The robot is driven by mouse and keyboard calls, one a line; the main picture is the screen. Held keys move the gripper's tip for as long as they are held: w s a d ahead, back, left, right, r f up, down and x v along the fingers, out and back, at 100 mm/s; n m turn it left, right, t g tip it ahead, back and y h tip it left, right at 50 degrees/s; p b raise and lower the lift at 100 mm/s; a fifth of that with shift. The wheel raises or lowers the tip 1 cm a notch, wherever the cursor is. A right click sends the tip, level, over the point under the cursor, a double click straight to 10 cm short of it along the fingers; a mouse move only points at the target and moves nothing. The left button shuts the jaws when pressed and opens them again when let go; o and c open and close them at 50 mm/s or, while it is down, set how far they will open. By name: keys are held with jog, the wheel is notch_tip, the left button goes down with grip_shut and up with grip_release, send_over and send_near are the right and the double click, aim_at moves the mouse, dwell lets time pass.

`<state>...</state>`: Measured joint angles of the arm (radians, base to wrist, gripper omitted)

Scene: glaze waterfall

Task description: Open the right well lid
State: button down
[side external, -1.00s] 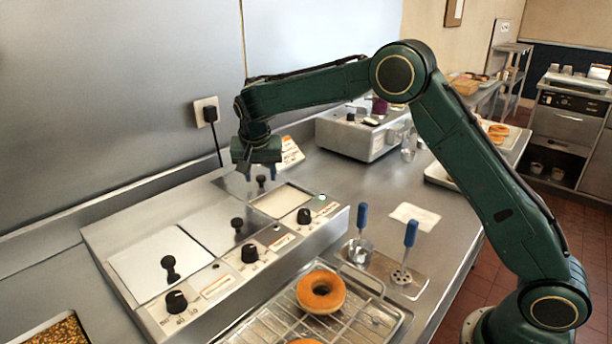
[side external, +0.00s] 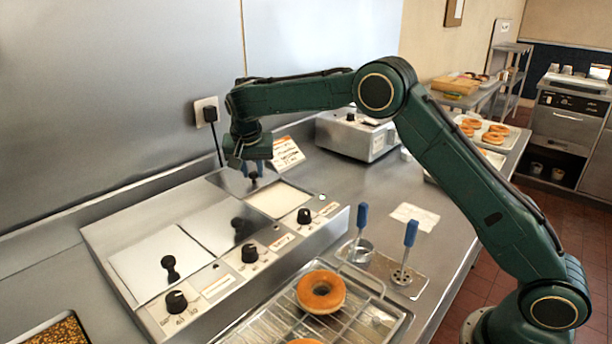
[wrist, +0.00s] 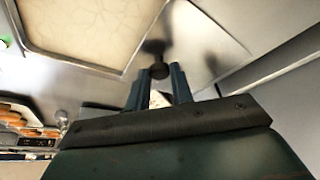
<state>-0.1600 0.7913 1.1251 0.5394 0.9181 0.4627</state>
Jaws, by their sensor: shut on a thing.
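The right well (side external: 276,200) shows a cream surface, uncovered at least in large part. It fills the upper left of the wrist view (wrist: 90,30). Its grey metal lid (side external: 228,180) lies at the well's back side, and in the wrist view the lid (wrist: 205,38) is beside the cream surface. My gripper (side external: 252,170) is over the lid, its two blue fingers shut on the lid's black knob (side external: 253,181). In the wrist view the knob (wrist: 159,71) shows at the fingertips of my gripper (wrist: 160,75). The fingers partly hide the knob.
The left lid (side external: 160,260) and middle lid (side external: 208,222) cover their wells, each with a black knob. Black dials (side external: 249,253) line the front panel. A rack (side external: 340,325) with doughnuts (side external: 321,291) and blue-handled tools (side external: 411,235) stand in front. A wall and a plug (side external: 209,113) are behind.

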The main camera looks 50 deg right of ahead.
jog(key=shift+w, duration=1.1)
jog(key=c, duration=1.2)
grip_release()
jog(key=shift+r, duration=0.1)
jog(key=v, duration=0.7)
jog(key=shift+r, duration=0.2)
jog(key=shift+s, duration=0.15)
